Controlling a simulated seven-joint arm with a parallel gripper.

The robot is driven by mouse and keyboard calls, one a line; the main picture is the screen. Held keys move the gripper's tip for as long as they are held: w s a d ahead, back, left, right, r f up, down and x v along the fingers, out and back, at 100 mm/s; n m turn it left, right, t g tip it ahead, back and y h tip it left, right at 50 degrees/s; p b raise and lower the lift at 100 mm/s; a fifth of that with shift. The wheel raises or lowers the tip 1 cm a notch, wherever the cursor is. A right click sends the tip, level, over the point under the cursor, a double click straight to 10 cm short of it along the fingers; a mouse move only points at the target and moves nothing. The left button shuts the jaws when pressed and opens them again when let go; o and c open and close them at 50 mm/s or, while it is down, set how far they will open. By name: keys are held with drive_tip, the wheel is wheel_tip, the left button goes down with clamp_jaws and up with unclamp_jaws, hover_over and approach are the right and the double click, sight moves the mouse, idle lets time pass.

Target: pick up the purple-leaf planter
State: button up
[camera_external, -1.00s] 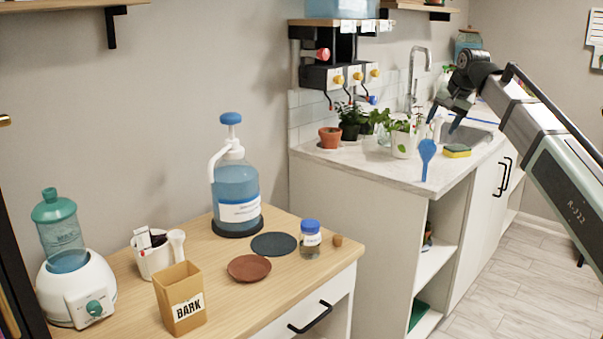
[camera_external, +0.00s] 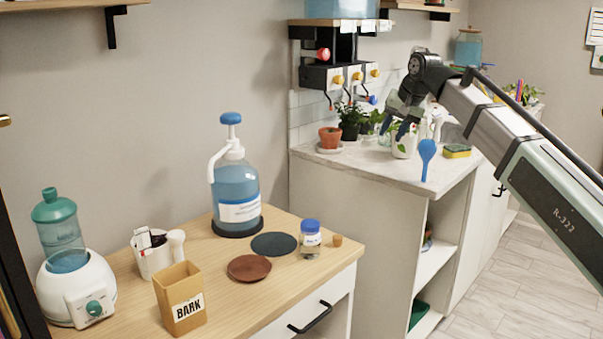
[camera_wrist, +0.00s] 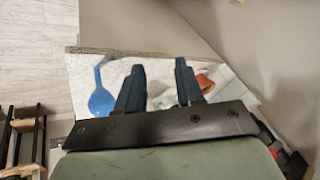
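I cannot make out a clearly purple-leaved planter. A dark-leaved plant (camera_external: 351,118) stands at the back of the white counter beside the terracotta pot (camera_external: 330,138). A white planter with green leaves (camera_external: 403,149) is partly hidden by my gripper (camera_external: 392,133), which hangs over the counter in front of these plants. In the wrist view, my gripper (camera_wrist: 160,65) has its two dark blue fingers spread, with nothing seen held between them. The terracotta pot (camera_wrist: 205,83) shows beside the right finger, partly covered.
Dispenser taps (camera_external: 340,78) overhang the plants. The wooden table (camera_external: 215,290) holds a pump bottle (camera_external: 237,190) and a BARK box (camera_external: 180,300).

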drive_tip(key=s+a+f+n+g+y, duration=0.15)
drive_tip(key=s+a, duration=0.25)
drive_tip(key=a, duration=1)
drive_tip(key=s+a+f+n+g, duration=0.1)
drive_tip(key=s+a+n, duration=0.2)
drive_tip(key=a, duration=1)
drive_tip(key=n+g+h, duration=0.3)
hover_over(156, 245)
drive_tip(key=w+d, duration=0.4)
wheel_tip(156, 245, down, 4)
drive_tip(key=shift+n, duration=0.35)
drive_tip(key=shift+s+a+f, duration=0.15)
drive_tip(key=shift+s+f, duration=0.1)
drive_tip(key=shift+f, duration=2)
drive_tip(key=shift+s+a+f, duration=0.2)
drive_tip(key=shift+s+f, duration=0.05)
drive_tip(key=shift+f, duration=2.05)
drive_tip(key=shift+s+a+f, duration=0.15)
drive_tip(key=shift+s+f, duration=0.1)
drive_tip(key=shift+f, duration=2)
clamp_jaws()
